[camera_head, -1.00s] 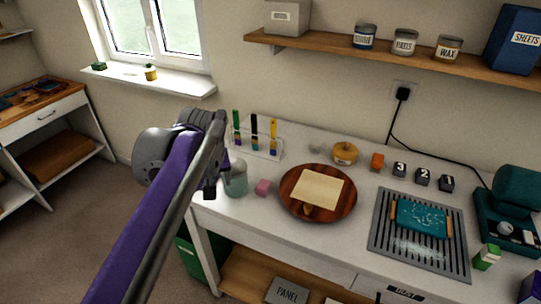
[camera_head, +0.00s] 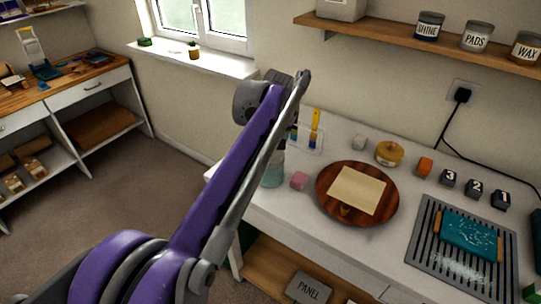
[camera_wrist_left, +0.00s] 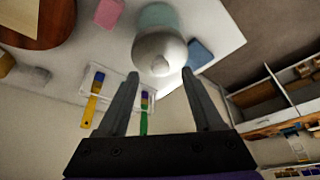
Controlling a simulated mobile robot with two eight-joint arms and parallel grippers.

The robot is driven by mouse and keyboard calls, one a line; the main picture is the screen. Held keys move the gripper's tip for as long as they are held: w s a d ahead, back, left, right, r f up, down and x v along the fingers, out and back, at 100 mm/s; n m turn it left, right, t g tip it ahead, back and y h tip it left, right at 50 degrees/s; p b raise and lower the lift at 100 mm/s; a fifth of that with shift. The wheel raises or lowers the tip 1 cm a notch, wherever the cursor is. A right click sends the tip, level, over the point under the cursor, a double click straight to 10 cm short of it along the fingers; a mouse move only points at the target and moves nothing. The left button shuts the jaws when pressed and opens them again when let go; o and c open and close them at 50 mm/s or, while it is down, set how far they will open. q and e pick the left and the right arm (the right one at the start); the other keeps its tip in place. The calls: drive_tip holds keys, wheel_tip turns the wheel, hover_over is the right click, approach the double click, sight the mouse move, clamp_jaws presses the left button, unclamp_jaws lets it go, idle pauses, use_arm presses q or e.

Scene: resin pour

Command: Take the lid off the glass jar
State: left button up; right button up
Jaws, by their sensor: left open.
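The glass jar (camera_head: 272,172) is pale teal and stands near the left end of the white worktable, partly behind my left arm. In the left wrist view the jar (camera_wrist_left: 160,14) carries a pale grey domed lid (camera_wrist_left: 160,46) with a small knob. My left gripper (camera_wrist_left: 160,75) is open and empty. Its two fingers point toward the lid, with the knob between their lines and a gap that I cannot measure. My right gripper is not in view.
A pink block (camera_head: 299,181) and a brush rack with a yellow brush (camera_head: 315,124) stand close to the jar. A blue block (camera_wrist_left: 199,54) lies beside it. A round wooden board (camera_head: 330,208) is to the right. The table's left edge is near.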

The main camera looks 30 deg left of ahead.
sight(270, 149)
use_arm(q)
drive_tip(key=x, duration=0.3)
drive_tip(key=shift+w+a+f, duration=0.1)
drive_tip(key=shift+f, duration=0.1)
clamp_jaws()
